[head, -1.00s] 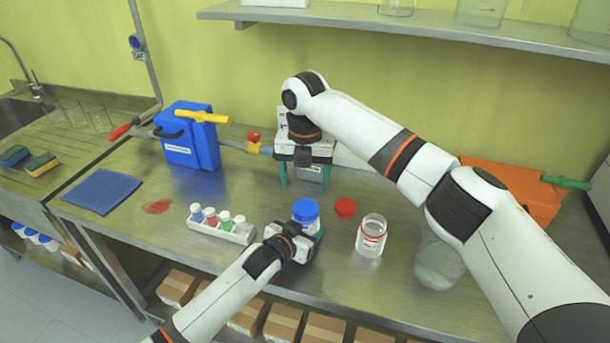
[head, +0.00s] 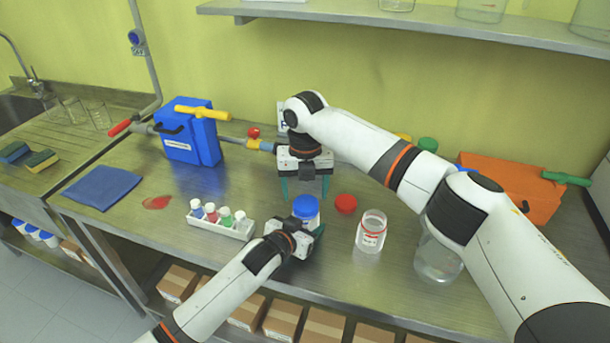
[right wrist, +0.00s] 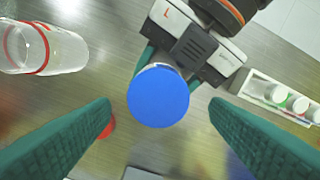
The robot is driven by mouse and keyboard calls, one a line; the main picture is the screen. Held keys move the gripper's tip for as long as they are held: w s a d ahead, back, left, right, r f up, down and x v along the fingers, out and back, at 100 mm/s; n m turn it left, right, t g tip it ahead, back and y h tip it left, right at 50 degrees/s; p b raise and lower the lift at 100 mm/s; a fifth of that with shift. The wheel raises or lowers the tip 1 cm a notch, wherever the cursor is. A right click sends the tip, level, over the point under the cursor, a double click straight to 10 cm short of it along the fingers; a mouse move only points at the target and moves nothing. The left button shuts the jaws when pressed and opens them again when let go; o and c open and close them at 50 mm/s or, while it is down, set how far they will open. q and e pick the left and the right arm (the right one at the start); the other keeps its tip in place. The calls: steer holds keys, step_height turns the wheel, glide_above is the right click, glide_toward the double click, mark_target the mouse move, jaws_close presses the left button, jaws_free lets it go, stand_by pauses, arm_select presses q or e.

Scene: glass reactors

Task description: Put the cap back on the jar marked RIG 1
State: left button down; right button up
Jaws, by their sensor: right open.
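A jar with a blue cap (head: 305,204) stands near the bench's front; the cap (right wrist: 158,96) fills the middle of the right wrist view. My left gripper (head: 312,236) has its fingers on both sides of this jar, apparently shut on it. My right gripper (head: 304,190) is open and empty, pointing down above and just behind the blue cap. A red cap (head: 345,204) lies on the bench to the right. An uncapped clear jar (head: 371,234) with a red ring and a label stands right of it, also in the right wrist view (right wrist: 45,48). I cannot read the label.
A white rack (head: 219,229) of small capped vials stands left of the blue-capped jar. A glass vessel (head: 437,260) is partly behind my right arm. A blue box (head: 188,140), blue cloth (head: 101,187), red stain (head: 157,202) and orange box (head: 513,188) are further off.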

mark_target(305, 202)
steer(key=shift+f, duration=1.65)
steer(key=c, duration=1)
steer(key=m, duration=1.9)
steer(key=shift+w, duration=0.1)
